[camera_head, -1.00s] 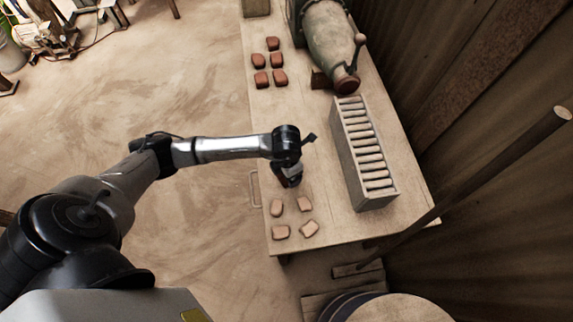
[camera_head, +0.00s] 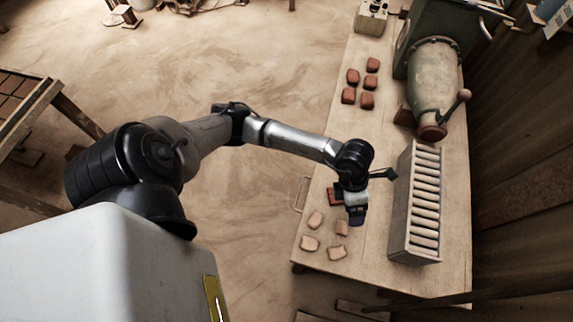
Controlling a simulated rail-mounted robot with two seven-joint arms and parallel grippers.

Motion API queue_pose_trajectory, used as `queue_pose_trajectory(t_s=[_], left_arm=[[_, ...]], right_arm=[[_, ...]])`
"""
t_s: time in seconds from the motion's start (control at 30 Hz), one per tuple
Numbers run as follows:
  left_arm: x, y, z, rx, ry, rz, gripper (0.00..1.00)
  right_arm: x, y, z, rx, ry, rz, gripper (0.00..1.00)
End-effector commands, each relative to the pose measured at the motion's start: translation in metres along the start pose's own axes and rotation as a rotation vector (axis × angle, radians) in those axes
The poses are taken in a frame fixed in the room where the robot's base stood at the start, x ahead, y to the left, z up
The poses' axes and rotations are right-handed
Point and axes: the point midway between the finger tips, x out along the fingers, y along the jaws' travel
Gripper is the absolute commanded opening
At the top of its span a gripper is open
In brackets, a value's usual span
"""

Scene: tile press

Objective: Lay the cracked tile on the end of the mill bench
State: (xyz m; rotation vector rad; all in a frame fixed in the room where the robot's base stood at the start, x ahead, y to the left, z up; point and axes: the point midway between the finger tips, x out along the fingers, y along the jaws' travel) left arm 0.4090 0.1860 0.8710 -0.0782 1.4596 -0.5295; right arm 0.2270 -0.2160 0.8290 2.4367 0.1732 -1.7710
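The mill bench (camera_head: 378,190) runs along the right side. On its near end lie several pale tiles, including a left one (camera_head: 316,218), a nearest one (camera_head: 337,253) and a pinker one (camera_head: 342,228) close to my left gripper. My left gripper (camera_head: 356,216) points down over the bench, just above the pinker tile in the picture. A dark red piece (camera_head: 334,196) shows beside the gripper; I cannot tell whether it is held or lies on the bench. The finger gap is hidden. No crack is clear on any tile. My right gripper is out of view.
A long roller rack (camera_head: 402,215) stands right of my gripper. Behind it is a green-grey mill (camera_head: 433,85). Several red-brown tiles (camera_head: 369,83) lie farther back. A handle (camera_head: 301,195) sticks out from the bench's left edge. A tile rack (camera_head: 45,105) stands at far left.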

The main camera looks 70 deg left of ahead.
Motion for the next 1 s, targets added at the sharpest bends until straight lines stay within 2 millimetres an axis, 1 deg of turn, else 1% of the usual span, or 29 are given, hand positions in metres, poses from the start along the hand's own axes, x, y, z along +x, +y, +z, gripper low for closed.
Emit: queue_pose_trajectory(t_s=[0.03, 0.07, 0.1, 0.17, 0.2, 0.27, 0.3, 0.37, 0.4, 0.47, 0.5, 0.57, 0.6, 0.67, 0.7, 0.77, 0.8, 0.83, 0.87, 0.9, 0.97, 1.0], left_arm=[[0.006, -0.032, 0.000, 0.006, -0.049, -0.154, 0.86], [0.006, -0.051, 0.002, 0.002, -0.087, -0.254, 0.86], [0.002, -0.077, 0.004, -0.009, -0.143, -0.391, 0.86], [-0.009, -0.111, 0.009, -0.048, -0.235, -0.591, 0.86], [-0.021, -0.130, 0.013, -0.086, -0.298, -0.719, 0.86], [-0.041, -0.151, 0.021, -0.164, -0.397, -0.899, 0.86], [-0.056, -0.160, 0.026, -0.227, -0.465, -1.011, 0.86], [-0.079, -0.165, 0.033, -0.344, -0.569, -1.164, 0.86], [-0.093, -0.164, 0.038, -0.436, -0.637, -1.255, 0.86], [-0.113, -0.155, 0.044, -0.589, -0.740, -1.375, 0.86], [-0.123, -0.144, 0.047, -0.705, -0.807, -1.439, 0.86], [-0.133, -0.123, 0.049, -0.895, -0.900, -1.514, 0.86], [-0.137, -0.107, 0.049, -1.032, -0.959, -1.549, 0.86], [-0.136, -0.081, 0.044, -1.251, -1.036, -1.573, 0.86], [-0.131, -0.063, 0.038, -1.404, -1.079, -1.571, 0.86], [-0.119, -0.038, 0.025, -1.644, -1.129, -1.537, 0.86], [-0.108, -0.022, 0.014, -1.806, -1.151, -1.494, 0.86], [-0.099, -0.012, 0.004, -1.927, -1.159, -1.453, 0.86], [-0.089, -0.003, -0.007, -2.045, -1.162, -1.404, 0.86], [-0.075, 0.006, -0.023, -2.198, -1.155, -1.326, 0.86], [-0.054, 0.015, -0.048, -2.407, -1.126, -1.191, 0.86], [-0.041, 0.018, -0.066, -2.533, -1.097, -1.093, 0.86]], right_arm=[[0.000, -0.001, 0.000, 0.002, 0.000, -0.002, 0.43], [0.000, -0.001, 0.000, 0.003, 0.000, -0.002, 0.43], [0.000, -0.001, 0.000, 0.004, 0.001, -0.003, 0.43], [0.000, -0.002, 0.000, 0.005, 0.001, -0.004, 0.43], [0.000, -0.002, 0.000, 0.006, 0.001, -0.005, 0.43], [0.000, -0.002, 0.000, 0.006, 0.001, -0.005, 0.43], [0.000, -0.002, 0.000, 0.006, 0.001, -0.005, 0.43], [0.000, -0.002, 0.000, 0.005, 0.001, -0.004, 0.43], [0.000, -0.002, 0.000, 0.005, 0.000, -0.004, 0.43], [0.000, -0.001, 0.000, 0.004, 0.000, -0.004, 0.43], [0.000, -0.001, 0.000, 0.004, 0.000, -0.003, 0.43], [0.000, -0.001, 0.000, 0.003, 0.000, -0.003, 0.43], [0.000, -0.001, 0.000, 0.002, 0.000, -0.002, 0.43], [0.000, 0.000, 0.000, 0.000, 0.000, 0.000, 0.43], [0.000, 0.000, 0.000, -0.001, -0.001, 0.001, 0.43], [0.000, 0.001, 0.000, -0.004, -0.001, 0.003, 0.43], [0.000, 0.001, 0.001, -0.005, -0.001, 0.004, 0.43], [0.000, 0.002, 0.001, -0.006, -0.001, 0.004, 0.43], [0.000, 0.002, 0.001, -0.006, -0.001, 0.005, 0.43], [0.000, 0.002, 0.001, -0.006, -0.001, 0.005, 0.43], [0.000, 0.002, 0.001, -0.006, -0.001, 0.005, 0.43], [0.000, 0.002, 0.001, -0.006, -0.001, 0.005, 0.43]])
